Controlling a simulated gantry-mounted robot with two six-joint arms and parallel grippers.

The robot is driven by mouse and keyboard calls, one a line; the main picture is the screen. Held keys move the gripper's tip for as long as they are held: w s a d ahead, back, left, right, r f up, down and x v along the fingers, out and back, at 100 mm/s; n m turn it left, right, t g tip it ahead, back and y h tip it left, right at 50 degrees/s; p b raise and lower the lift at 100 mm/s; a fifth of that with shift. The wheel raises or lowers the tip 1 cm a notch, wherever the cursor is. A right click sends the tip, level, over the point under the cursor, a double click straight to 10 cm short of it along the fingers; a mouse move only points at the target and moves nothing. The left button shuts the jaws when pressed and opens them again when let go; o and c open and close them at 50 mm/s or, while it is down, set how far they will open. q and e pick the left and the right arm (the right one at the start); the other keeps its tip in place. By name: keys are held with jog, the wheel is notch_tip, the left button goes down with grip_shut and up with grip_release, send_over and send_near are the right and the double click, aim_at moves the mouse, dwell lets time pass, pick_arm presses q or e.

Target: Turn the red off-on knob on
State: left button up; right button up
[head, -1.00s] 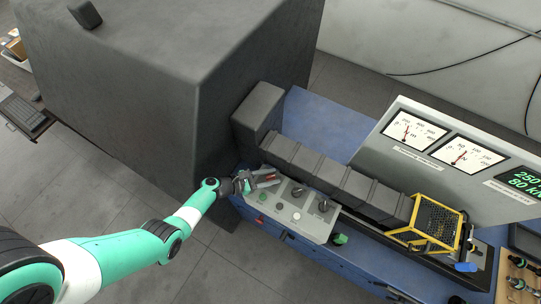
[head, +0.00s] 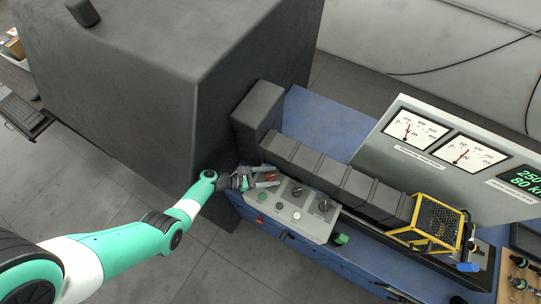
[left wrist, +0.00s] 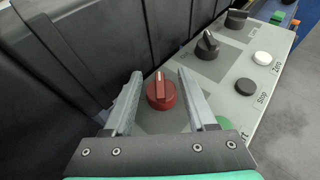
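The red knob (left wrist: 162,91) sits on the grey control panel (left wrist: 228,112) in the left wrist view, its raised grip and pale mark pointing toward the top of the picture. In the head view the red knob (head: 271,177) is small and lies between the fingers. My left gripper (left wrist: 158,80) is open, one finger on each side of the knob, with visible gaps to it. In the head view my left gripper (head: 277,176) reaches over the panel's left end. My right gripper is not in view.
Black knobs (left wrist: 207,45), a white button (left wrist: 262,58), a black button (left wrist: 245,86) and a green button (left wrist: 236,138) share the panel. A dark ribbed cover (head: 320,171) runs behind it. A yellow cage (head: 435,224) and gauges (head: 416,129) stand to the right.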

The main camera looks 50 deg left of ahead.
aim_at(270, 177)
pick_arm(q)
notch_tip(270, 177, up, 4)
jog(key=p, duration=0.3)
jog(key=shift+s+d+r, duration=0.1)
jog(key=shift+r, duration=0.05)
jog(key=s+d+r+p, duration=0.7)
jog(key=s+r, duration=0.1)
jog(key=s, duration=0.3)
jog(key=shift+s+r+p, duration=0.3)
jog(key=shift+s+r, duration=0.05)
jog(key=shift+d, duration=0.1)
